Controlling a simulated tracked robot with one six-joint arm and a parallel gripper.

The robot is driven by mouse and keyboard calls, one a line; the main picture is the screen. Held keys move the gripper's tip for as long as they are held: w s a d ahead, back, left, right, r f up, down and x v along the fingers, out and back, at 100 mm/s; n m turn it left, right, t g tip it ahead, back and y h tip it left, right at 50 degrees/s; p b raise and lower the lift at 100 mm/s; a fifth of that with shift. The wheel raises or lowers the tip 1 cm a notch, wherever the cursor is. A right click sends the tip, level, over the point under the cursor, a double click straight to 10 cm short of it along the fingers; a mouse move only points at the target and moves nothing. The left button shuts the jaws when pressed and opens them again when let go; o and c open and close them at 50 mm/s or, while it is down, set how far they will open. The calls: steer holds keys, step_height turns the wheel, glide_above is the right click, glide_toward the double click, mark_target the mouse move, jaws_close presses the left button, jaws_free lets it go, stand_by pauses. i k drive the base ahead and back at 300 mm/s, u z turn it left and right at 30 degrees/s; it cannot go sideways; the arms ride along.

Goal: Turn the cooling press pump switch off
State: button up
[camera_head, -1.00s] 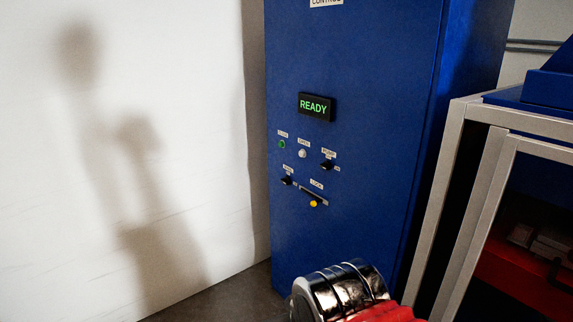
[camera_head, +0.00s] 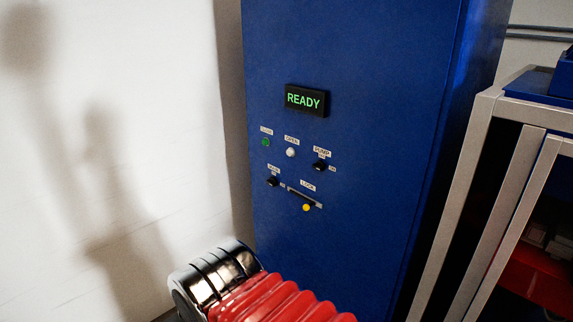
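A tall blue control cabinet (camera_head: 350,60) stands ahead, with a small panel of controls on its front. The pump switch (camera_head: 320,167) is a black knob under a label reading PUMP, on the right of the panel. Its exact setting is too small to tell. A black display (camera_head: 307,100) above it shows READY in green. My arm, with a shiny black segment and red ribbed sleeve, shows at the bottom, below and left of the panel. My gripper is not in view.
Other panel controls are a green button (camera_head: 266,143), a white button (camera_head: 290,152), a second black knob (camera_head: 272,182) and a yellow-ended lock lever (camera_head: 306,207). A metal-framed unit (camera_head: 480,190) stands close on the right. A white wall (camera_head: 110,130) is on the left.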

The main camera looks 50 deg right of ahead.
mark_target(320, 166)
steer(key=u, duration=0.15)
steer(key=i, duration=1.2)
steer(key=z, duration=0.05)
